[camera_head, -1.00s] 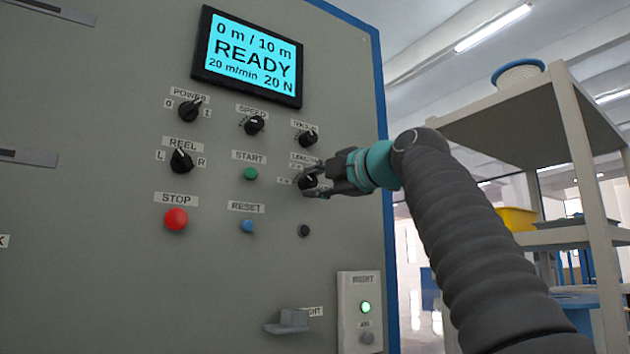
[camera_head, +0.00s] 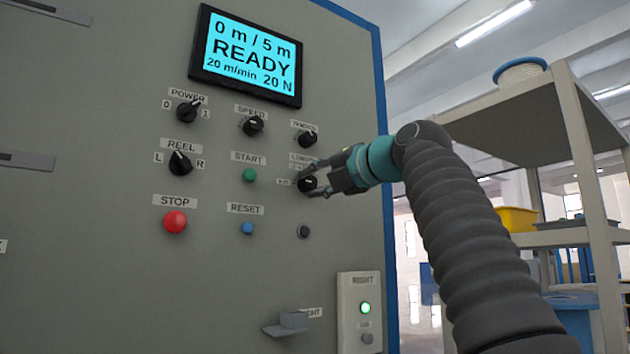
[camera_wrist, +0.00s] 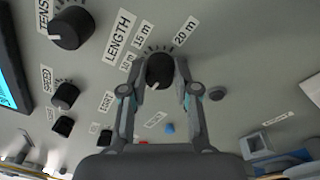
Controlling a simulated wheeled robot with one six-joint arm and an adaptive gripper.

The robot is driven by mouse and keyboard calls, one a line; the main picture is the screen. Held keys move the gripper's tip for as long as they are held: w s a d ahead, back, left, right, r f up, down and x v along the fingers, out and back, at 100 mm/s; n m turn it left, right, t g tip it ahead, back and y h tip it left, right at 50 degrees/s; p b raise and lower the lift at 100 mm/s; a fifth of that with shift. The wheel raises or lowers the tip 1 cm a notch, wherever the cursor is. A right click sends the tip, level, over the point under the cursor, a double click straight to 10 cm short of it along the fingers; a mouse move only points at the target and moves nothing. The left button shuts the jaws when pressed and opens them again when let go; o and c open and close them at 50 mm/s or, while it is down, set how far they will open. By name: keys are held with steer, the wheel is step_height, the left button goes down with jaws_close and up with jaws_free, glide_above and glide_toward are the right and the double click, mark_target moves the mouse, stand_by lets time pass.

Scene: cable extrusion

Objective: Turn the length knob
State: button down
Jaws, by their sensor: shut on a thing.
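The black length knob (camera_head: 307,184) sits on the grey panel under its LENGTH label. In the wrist view the knob (camera_wrist: 159,70) shows between my two fingertips, with marks for 15 m and 20 m beside it. My gripper (camera_head: 311,180) reaches in from the right and is shut on the knob, one finger on each side. The screen (camera_head: 248,52) reads 0 m / 5 m, READY, 20 m/min, 20 N.
The tension knob (camera_head: 306,138) is close above and the speed knob (camera_head: 253,126) is up to the left. The green START button (camera_head: 249,175) and a small dark button (camera_head: 303,231) are near. A shelf unit (camera_head: 590,180) stands at the right.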

steer(key=shift+f, duration=0.1)
stand_by(0.3)
steer(key=c, duration=0.8)
jaws_free()
steer(key=shift+a, duration=0.1)
steer(key=shift+c, duration=0.2)
steer(key=shift+s, duration=0.1)
steer(key=shift+v, duration=0.8)
steer(key=v, duration=1)
steer(key=shift+s, duration=0.1)
